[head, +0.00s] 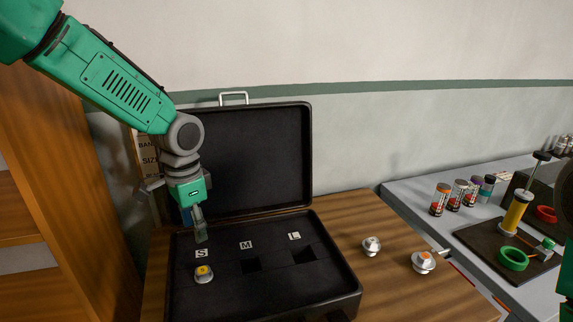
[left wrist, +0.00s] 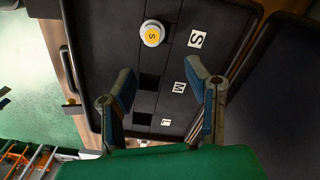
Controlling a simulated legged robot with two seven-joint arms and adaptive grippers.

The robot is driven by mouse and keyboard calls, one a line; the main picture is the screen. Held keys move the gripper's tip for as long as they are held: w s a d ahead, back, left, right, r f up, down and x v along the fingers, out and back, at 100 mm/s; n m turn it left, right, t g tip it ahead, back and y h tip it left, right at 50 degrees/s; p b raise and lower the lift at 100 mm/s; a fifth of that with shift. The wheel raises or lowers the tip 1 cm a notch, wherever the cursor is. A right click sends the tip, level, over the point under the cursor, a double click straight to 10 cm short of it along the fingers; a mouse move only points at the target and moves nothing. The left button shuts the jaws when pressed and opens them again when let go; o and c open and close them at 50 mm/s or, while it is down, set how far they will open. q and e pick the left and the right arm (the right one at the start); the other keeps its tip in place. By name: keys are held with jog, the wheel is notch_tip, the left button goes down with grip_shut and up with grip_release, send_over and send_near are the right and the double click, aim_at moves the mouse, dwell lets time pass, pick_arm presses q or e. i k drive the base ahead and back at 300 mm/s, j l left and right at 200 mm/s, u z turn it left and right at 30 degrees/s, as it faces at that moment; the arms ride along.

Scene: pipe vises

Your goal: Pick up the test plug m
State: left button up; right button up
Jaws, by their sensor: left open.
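I cannot read a letter on either, so which is plug m is unclear. A plug with a yellow top (head: 204,273) sits by the S label in the open black case (head: 330,292); it also shows in the left wrist view (left wrist: 152,33). The M and L slots are empty. My left gripper (head: 201,238) is open and empty above the case, near the S label. My right gripper is out of view.
The case lid (head: 260,155) stands up behind the slots. A grey bench (head: 410,190) at right holds several small jars, a dark mat with a green ring (head: 513,259), and a yellow-handled tool (head: 516,212). Bare wood surrounds the loose plugs.

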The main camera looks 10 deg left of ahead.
aim_at(371, 246)
jog(key=k, duration=1)
